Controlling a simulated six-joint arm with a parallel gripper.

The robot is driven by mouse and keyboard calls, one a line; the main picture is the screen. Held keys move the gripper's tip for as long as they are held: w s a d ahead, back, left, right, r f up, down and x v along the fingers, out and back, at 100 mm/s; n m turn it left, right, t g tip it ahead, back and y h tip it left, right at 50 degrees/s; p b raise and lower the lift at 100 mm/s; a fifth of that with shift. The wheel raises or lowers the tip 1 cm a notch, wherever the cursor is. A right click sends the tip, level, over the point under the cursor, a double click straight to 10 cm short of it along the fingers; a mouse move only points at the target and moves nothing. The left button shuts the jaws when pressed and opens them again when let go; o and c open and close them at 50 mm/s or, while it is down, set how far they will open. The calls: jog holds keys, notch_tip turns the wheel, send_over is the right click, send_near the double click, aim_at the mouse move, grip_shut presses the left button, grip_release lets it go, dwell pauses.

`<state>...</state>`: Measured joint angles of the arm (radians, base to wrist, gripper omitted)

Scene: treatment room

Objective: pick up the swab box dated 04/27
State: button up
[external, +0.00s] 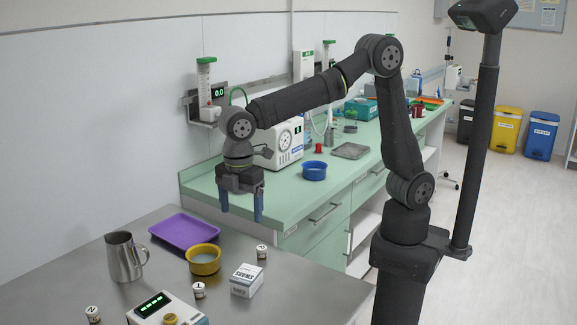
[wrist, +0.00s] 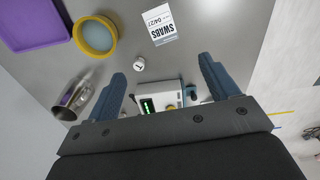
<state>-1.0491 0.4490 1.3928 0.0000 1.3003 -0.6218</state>
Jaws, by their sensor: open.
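The swab box (external: 247,281) is a small white carton on the steel table, near its right part. In the wrist view the swab box (wrist: 159,22) shows "SWABS" and "04/27" on its face, at the top centre. My gripper (external: 240,218) is open and empty, well above the table's far edge in the external view. In the wrist view its blue fingers (wrist: 162,77) are spread apart, with the box beyond them and touching neither.
Near the box stand a yellow bowl (external: 203,261), a small labelled vial (external: 198,290) and another vial (external: 262,252). A purple tray (external: 185,231), a metal jug (external: 124,258) and a device with a green display (external: 165,310) are also on the table (external: 310,290), which is bare at right.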

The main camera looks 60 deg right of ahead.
aim_at(246, 273)
jog(key=shift+n, duration=0.6)
jog(key=f, duration=1.5)
jog(key=shift+w+f, duration=0.2)
jog(key=shift+f, duration=0.2)
jog(key=shift+s+d+f, duration=0.1)
jog(key=shift+s+f, duration=0.05)
jog(key=shift+f, duration=1.25)
jog(key=shift+s+f, duration=0.15)
jog(key=shift+f, duration=1.2)
jog(key=c, duration=1.1)
